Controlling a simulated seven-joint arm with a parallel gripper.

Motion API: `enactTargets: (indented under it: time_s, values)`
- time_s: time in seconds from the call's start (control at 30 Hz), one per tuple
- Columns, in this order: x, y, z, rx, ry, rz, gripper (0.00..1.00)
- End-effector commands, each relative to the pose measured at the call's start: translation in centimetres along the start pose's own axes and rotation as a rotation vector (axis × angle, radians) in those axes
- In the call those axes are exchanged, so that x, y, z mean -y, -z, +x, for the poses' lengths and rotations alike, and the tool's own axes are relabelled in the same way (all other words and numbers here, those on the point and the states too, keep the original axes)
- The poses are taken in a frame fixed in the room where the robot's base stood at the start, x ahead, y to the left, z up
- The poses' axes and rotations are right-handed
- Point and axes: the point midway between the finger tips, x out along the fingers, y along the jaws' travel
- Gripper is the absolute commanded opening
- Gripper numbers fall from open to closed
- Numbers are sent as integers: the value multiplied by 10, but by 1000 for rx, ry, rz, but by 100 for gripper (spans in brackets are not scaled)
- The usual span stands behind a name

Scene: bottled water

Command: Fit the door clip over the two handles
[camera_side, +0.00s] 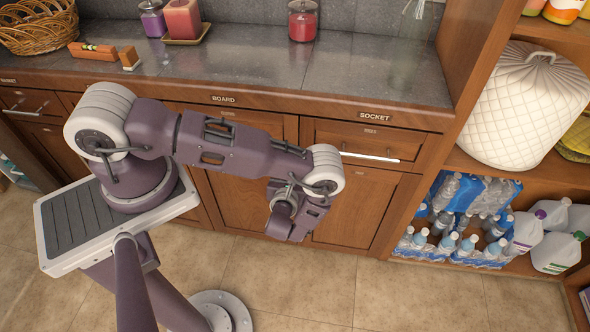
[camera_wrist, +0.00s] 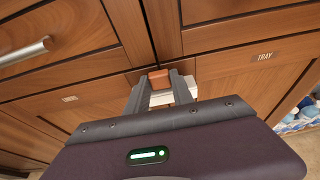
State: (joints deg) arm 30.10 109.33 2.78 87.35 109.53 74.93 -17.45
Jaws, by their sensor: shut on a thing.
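In the wrist view, the two dark fingers of my gripper (camera_wrist: 160,84) are shut on a small piece that I take to be the door clip (camera_wrist: 158,75). Its orange-brown end shows between the fingertips. A pale white bar (camera_wrist: 184,90) shows beside and between the fingers; I cannot tell whether it is part of the clip or a door handle. The fingers point at the gap between two wooden cupboard doors. In the side view, my gripper (camera_side: 300,222) is low in front of the doors, and its fingertips and the clip are hidden. The two door handles cannot be made out clearly.
A drawer with a metal bar handle (camera_side: 370,157) is above right of my gripper. An open shelf at right holds water bottles (camera_side: 440,245) and jugs (camera_side: 556,252).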

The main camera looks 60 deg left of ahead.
Motion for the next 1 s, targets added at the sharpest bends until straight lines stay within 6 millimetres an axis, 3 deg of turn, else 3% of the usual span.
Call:
enactTargets:
  time_s: [1.0]
  values:
    - [0,24,8,0,0,0,0]
